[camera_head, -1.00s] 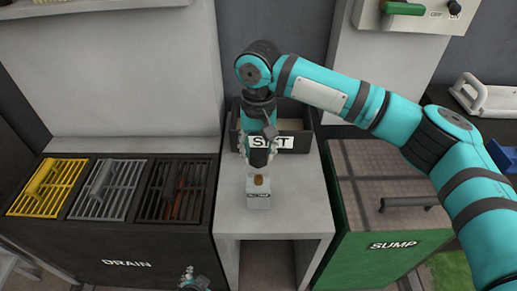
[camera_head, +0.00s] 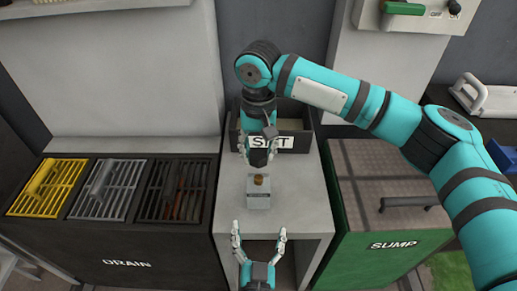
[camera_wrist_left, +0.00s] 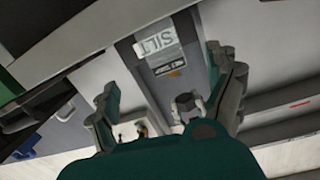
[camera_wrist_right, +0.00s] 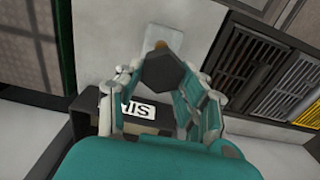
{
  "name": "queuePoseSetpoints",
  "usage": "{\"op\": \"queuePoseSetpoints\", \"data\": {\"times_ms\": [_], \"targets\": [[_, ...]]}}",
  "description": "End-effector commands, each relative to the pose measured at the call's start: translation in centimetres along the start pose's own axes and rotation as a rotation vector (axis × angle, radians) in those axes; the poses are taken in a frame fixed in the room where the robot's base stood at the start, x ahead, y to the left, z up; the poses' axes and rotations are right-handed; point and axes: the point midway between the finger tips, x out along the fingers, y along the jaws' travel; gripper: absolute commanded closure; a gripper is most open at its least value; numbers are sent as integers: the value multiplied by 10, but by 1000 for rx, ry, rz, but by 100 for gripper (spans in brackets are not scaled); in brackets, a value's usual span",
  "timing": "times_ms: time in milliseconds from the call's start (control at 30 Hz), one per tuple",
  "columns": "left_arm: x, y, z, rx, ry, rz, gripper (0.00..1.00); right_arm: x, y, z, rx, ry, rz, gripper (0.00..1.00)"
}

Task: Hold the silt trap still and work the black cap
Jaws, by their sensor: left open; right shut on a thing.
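The silt trap (camera_head: 258,199) is a small light grey box upright on the pale bench, with a brass-coloured neck on top. It is uncapped. My right gripper (camera_head: 257,150) is shut on the black cap (camera_wrist_right: 164,73), above and behind the trap and apart from it. In the right wrist view the cap hides part of the trap (camera_wrist_right: 151,36). My left gripper (camera_head: 259,230) is open and empty in front of the trap, fingers spread and pointing at it, not touching it.
A dark bin labelled SILT (camera_head: 297,142) stands behind the trap. The DRAIN unit (camera_head: 110,240) with several grates is on the left, and the green SUMP unit (camera_head: 372,255) on the right. My right arm spans the upper right. The bench around the trap is clear.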

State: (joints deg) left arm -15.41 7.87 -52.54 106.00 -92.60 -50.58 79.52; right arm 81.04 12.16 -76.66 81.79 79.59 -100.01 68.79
Motion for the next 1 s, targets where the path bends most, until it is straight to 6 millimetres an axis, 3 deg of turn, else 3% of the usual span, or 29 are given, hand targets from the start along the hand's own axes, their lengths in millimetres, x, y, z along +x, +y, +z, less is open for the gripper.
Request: {"op": "queuePoseSetpoints", "data": {"times_ms": [367,1000], "targets": [[14,-3,-10,-126,62,-43,12,0,0,0,0,0,0,89],[103,-6,-16,-124,60,-41,12,0,0,0,0,0,0,89]]}}
